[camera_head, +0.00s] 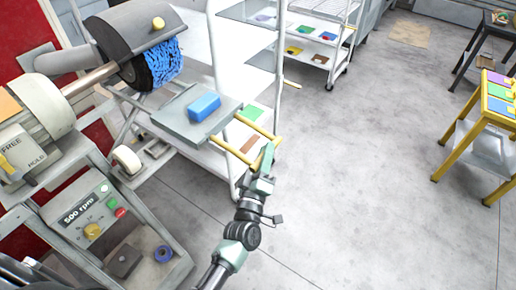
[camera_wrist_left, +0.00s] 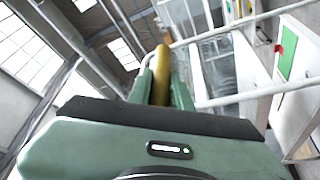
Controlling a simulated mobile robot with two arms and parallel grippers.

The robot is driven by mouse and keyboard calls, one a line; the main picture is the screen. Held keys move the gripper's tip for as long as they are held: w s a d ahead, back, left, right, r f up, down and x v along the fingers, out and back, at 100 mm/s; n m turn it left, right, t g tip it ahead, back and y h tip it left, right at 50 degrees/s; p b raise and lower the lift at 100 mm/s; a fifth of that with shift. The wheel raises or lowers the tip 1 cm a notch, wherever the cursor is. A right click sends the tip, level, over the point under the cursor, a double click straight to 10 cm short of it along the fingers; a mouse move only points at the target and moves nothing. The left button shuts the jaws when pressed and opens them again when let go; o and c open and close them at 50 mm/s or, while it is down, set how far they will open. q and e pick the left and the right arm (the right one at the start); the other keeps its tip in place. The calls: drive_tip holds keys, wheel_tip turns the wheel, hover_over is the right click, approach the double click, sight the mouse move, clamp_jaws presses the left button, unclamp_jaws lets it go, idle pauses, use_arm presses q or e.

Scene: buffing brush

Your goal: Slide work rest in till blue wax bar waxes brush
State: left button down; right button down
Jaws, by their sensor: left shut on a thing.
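The blue wax bar (camera_head: 204,107) lies on the flat grey work rest (camera_head: 172,121), to the lower right of the brush. The brush (camera_head: 164,66) has blue bristles under a grey hood; a gap shows between it and the wax bar. A yellow handle (camera_head: 262,131) sticks out from the right side of the work rest. My left gripper (camera_head: 267,157) is at the outer end of this handle, shut on it. In the left wrist view a yellow bar (camera_wrist_left: 160,76) sits between the fingers. My right gripper is not in view.
A machine panel (camera_head: 92,212) with a 500 rpm label and knobs stands at lower left. White shelves (camera_head: 225,160) with coloured pads stand behind and below the work rest. A yellow-legged table (camera_head: 462,140) is at far right. The grey floor (camera_head: 360,190) between is clear.

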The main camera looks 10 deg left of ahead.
use_arm(q)
drive_tip(key=shift+s+d+f, duration=0.15)
drive_tip(key=shift+s+d, duration=0.05)
drive_tip(key=shift+d, duration=0.3)
drive_tip(key=shift+s+d, duration=0.1)
drive_tip(key=shift+d, duration=0.25)
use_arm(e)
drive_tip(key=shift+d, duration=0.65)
use_arm(q)
drive_tip(key=c, duration=1.3)
unclamp_jaws()
drive_tip(key=shift+s, duration=0.1)
